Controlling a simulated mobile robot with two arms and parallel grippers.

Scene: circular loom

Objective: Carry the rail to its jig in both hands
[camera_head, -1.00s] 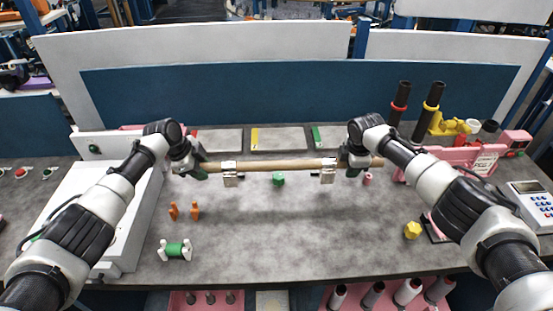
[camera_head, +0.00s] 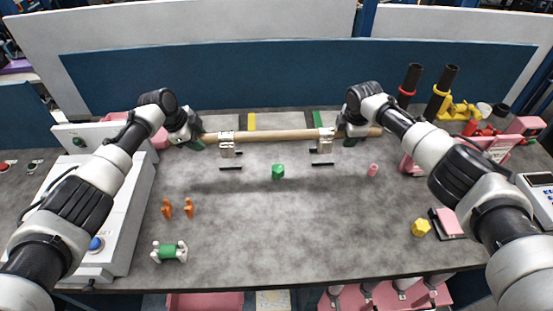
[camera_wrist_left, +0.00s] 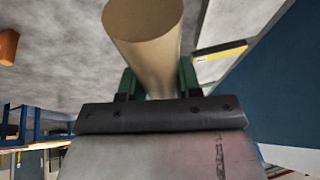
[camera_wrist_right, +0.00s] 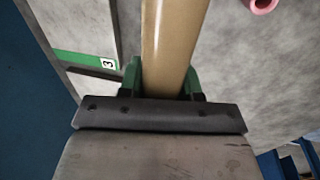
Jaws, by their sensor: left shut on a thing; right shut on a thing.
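The rail is a tan round bar (camera_head: 270,136) that lies level across the middle of the head view. My left gripper (camera_head: 197,139) is shut on it near its left end, and my right gripper (camera_head: 349,133) is shut on it near its right end. The bar also shows between green fingers in the left wrist view (camera_wrist_left: 146,40) and the right wrist view (camera_wrist_right: 172,45). Two metal brackets, left (camera_head: 227,145) and right (camera_head: 325,141), are at the bar, with dark strips below them on the table. Whether the brackets touch the bar or the table I cannot tell.
A green block (camera_head: 278,171) stands in front of the bar. Orange pieces (camera_head: 178,208), a green spool (camera_head: 170,252), a pink ring (camera_head: 373,170) and a yellow piece (camera_head: 421,227) lie on the grey table. A white box (camera_head: 120,215) is at left. The front middle is clear.

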